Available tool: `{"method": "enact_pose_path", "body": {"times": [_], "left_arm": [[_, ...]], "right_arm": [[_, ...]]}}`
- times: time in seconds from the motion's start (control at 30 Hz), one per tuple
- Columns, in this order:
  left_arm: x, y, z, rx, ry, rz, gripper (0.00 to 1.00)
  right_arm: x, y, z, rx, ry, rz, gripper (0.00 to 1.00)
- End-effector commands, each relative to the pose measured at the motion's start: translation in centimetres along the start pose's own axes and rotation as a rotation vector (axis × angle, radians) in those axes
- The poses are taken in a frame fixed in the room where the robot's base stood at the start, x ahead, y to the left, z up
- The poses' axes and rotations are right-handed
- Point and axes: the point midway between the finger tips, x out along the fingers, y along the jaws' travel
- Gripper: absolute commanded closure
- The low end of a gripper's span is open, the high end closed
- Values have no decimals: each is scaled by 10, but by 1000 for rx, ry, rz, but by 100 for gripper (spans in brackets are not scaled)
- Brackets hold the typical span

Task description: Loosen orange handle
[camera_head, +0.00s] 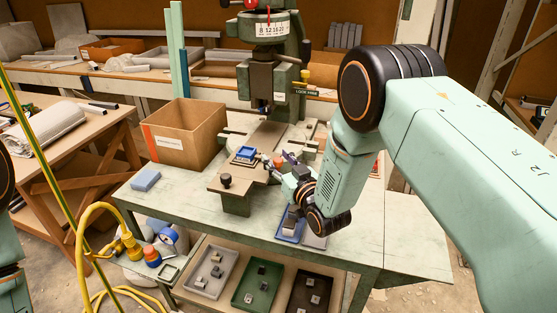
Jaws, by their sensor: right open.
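The green fly press (285,82) stands at the back of the workbench. A small orange-yellow handle (305,76) sticks up on its right side, by a dark plate that seems to read LOCK FREE. My right gripper (271,164) is low over the bench in front of the press, pointing up and left, open. It is near a small blue block (245,153) on the press's front fixture (232,183), well below and in front of the handle. Whether its fingers touch anything is too small to tell. Of my left arm only a part shows at the left edge; its gripper is out of view.
A cardboard box (186,133) stands on the workbench (385,225) left of the press. Trays with small metal parts sit on the lower shelf. A yellow hose (84,235) hangs at left. The bench's right side is clear.

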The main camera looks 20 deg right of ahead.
Motion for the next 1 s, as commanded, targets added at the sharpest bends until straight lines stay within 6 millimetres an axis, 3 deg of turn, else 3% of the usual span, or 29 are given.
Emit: {"method": "enact_pose_path", "body": {"times": [0.17,0.7,1.0], "left_arm": [[0,0,0,0,0,0,60],[0,0,0,0,1,0,60],[0,0,0,0,1,0,60]], "right_arm": [[2,0,0,0,0,0,54],[2,0,0,-1,1,-1,100],[2,-1,1,-1,-2,-2,100]]}}
